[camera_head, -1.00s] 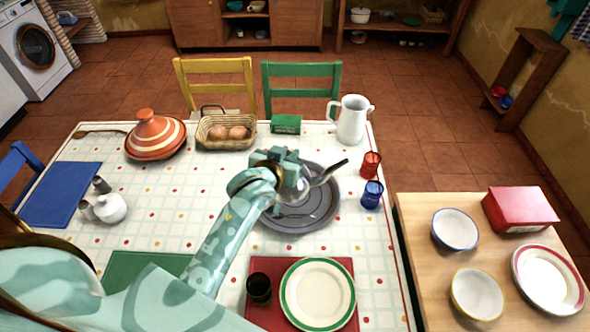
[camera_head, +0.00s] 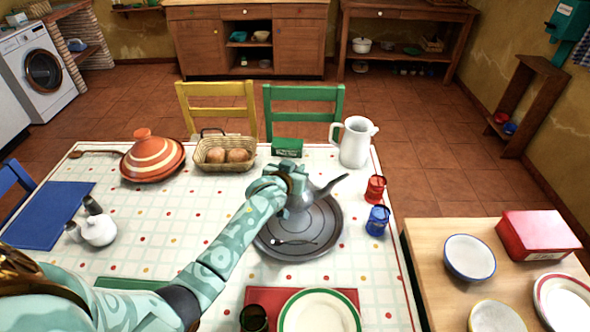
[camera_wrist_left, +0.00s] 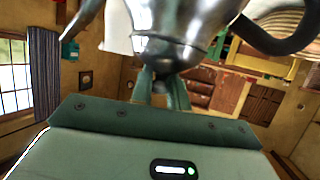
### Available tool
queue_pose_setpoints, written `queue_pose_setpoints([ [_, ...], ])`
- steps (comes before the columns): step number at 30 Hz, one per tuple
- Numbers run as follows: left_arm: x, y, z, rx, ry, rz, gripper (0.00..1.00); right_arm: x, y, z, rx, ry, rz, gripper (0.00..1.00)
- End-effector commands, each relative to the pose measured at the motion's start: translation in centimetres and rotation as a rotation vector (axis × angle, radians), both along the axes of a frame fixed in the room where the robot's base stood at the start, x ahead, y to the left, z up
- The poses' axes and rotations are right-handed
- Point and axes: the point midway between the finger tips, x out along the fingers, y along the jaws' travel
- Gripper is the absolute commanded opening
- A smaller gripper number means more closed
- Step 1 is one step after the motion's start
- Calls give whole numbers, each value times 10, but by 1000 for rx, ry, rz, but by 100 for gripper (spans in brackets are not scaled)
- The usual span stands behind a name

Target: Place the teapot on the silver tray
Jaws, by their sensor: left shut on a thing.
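The silver teapot (camera_head: 308,198) is over the far part of the round grey silver tray (camera_head: 275,246) in the head view. Its spout points right. My left gripper (camera_head: 287,176) is shut on the teapot from above. In the left wrist view, the shiny teapot (camera_wrist_left: 175,45) fills the top, with spout at left and dark handle at right. My left gripper's fingers (camera_wrist_left: 165,92) close at its lid knob. My gripper hides part of the pot in the head view. I cannot tell whether its base touches the tray. My right gripper is not in view.
A spoon (camera_head: 295,242) appears to lie on the tray. A white jug (camera_head: 355,142), red cup (camera_head: 375,189) and blue cup (camera_head: 377,221) stand to the right. A bread basket (camera_head: 224,155) and green box (camera_head: 287,147) stand behind. A plate (camera_head: 320,314) lies in front.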

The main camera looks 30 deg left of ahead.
Motion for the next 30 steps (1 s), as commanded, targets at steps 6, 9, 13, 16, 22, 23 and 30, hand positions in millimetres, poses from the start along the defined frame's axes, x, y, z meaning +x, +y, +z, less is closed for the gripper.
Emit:
queue_pose_setpoints([
  [6,0,-1,-24,0,-3,-2,0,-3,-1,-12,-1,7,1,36],
  [9,0,-1,-22,-1,-4,-1,0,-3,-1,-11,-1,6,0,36],
  [13,0,-1,-22,-1,-4,-1,0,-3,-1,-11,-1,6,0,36],
  [16,-2,-1,-28,0,5,-1,19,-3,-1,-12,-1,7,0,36],
  [22,-2,-1,-28,0,4,-1,38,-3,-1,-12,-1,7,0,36],
  [23,-2,-1,-28,0,4,-1,38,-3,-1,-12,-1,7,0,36],
  [30,-9,-2,-21,-1,4,-2,38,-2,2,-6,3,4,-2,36],
])
